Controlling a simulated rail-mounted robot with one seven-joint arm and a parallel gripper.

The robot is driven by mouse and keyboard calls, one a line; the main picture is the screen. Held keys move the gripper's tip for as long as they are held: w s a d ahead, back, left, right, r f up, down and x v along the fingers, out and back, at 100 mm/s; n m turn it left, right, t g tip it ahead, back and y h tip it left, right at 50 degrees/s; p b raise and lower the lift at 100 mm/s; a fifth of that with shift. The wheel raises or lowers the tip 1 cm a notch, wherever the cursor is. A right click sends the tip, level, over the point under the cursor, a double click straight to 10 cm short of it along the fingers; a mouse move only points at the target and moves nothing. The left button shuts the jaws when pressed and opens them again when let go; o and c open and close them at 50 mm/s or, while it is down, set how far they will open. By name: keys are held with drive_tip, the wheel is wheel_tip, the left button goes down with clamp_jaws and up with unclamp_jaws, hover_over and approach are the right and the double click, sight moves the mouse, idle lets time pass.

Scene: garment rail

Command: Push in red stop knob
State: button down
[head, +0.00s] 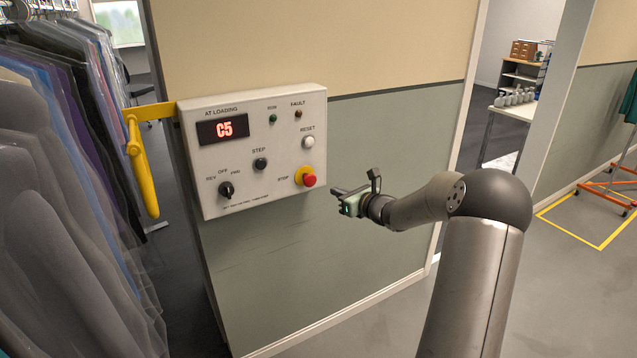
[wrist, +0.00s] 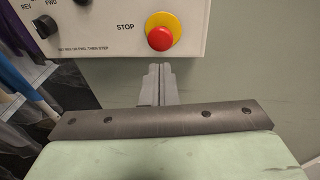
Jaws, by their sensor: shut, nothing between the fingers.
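The red stop knob (head: 309,180) sits on a yellow ring at the lower right of the white control box (head: 250,200) on the wall. In the wrist view the knob (wrist: 160,38) is at the top, just beyond and above the fingertips. My gripper (head: 337,191) is to the right of the knob in the head view, apart from it. In the wrist view its two fingers (wrist: 160,72) are together with nothing between them. The knob is fully visible and nothing touches it.
A yellow bar (head: 143,165) and hanging covered garments (head: 60,200) are at the left. The wall below the box is clear.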

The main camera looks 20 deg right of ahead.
sight(313, 181)
drive_tip(key=p+x, duration=0.2)
drive_tip(key=x, duration=0.7)
drive_tip(key=shift+p, duration=0.4)
drive_tip(key=shift+w+a, duration=0.1)
drive_tip(key=shift+w, duration=0.2)
drive_tip(key=shift+w+f, duration=0.1)
drive_tip(key=shift+b+x, duration=0.65)
drive_tip(key=shift+x, duration=0.15)
drive_tip(key=shift+r, duration=0.3)
drive_tip(key=shift+s+d+f, duration=0.1)
drive_tip(key=shift+s+d, duration=0.15)
drive_tip(key=shift+s, duration=0.1)
drive_tip(key=b+v, duration=0.4)
drive_tip(key=v, duration=0.9)
drive_tip(key=shift+s, duration=0.2)
